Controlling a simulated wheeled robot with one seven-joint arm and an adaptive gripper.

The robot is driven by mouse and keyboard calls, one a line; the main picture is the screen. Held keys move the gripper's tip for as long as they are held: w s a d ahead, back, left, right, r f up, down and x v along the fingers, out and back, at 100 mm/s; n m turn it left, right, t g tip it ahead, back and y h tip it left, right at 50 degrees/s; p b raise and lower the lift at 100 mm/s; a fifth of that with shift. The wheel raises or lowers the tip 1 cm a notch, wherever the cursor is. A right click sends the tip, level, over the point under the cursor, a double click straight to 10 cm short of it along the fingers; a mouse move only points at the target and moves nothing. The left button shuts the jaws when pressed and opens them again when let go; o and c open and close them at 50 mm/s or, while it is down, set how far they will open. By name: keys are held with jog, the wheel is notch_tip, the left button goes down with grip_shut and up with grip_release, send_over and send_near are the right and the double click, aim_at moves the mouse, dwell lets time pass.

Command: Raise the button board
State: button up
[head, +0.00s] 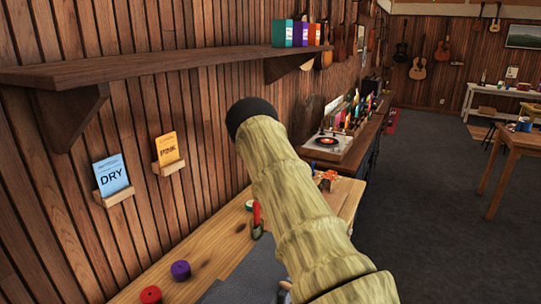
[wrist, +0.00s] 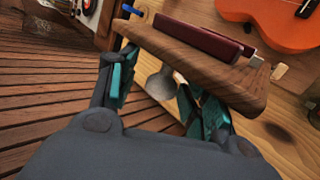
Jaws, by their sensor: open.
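In the wrist view, a dark walnut-brown board (wrist: 180,62) lies tilted across the upper middle, with a dark red bar-like piece (wrist: 198,38) on top. I take it for the button board, but no buttons can be made out on it. My gripper (wrist: 155,82) is open, its teal-padded fingers apart at the near side of the board. Whether either finger touches the board I cannot tell. A grey rounded thing (wrist: 161,84) shows between the fingers. In the head view my arm covers the middle, and neither the gripper nor the board can be made out.
An orange guitar body (wrist: 270,22) lies close by at the wrist view's upper right. In the head view, a wooden bench (head: 205,262) runs along the wall, with a purple roll (head: 180,270) and a red roll (head: 151,294). A shelf (head: 150,68) hangs above. Open floor (head: 425,215) lies right.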

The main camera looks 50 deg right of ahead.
jog(key=shift+a, duration=0.1)
jog(key=v, duration=1.1)
jog(key=shift+a+r, duration=0.25)
jog(key=shift+r, duration=0.1)
